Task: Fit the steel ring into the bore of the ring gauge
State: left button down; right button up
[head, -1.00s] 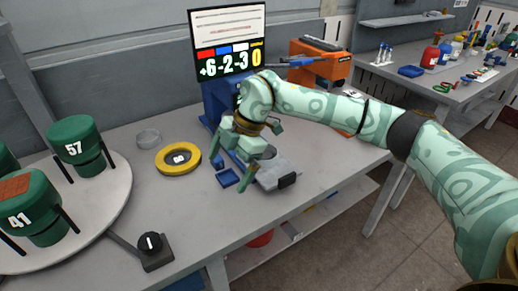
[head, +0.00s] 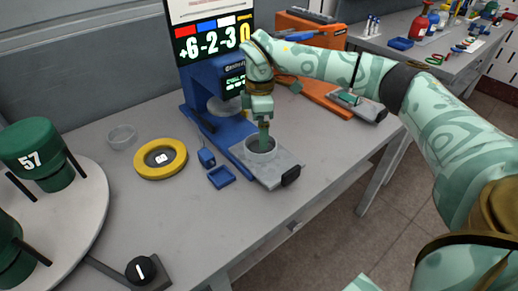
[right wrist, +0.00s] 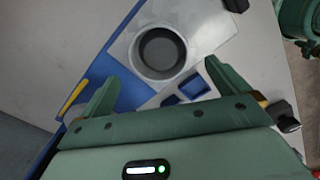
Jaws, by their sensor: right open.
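The grey steel ring (head: 262,155) sits flat on the sliding plate of the blue measuring stand. It also shows in the right wrist view (right wrist: 134,52), open side up. My right gripper (head: 263,137) points down at the steel ring. In the right wrist view its fingers (right wrist: 160,88) are apart, with the ring beyond them and nothing held. My left gripper is not in view.
The blue stand (head: 205,92) with its display rises behind the ring. A small blue tray (head: 221,177) and a blue block (head: 206,158) lie beside it. A clear dish (head: 122,137), a knob box (head: 143,271) and a round table (head: 80,215) are left.

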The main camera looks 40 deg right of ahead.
jog(key=shift+f, duration=0.6)
notch_tip(320, 180, down, 4)
jog(key=shift+d+f+b, duration=0.15)
jog(key=shift+f+b, duration=0.1)
jog(key=shift+b, duration=0.8)
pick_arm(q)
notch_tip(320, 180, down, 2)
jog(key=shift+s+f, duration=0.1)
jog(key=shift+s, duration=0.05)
pick_arm(e)
jog(key=shift+r, duration=0.15)
jog(key=c, duration=1)
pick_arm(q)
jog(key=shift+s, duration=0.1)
pick_arm(e)
jog(key=shift+r, duration=0.15)
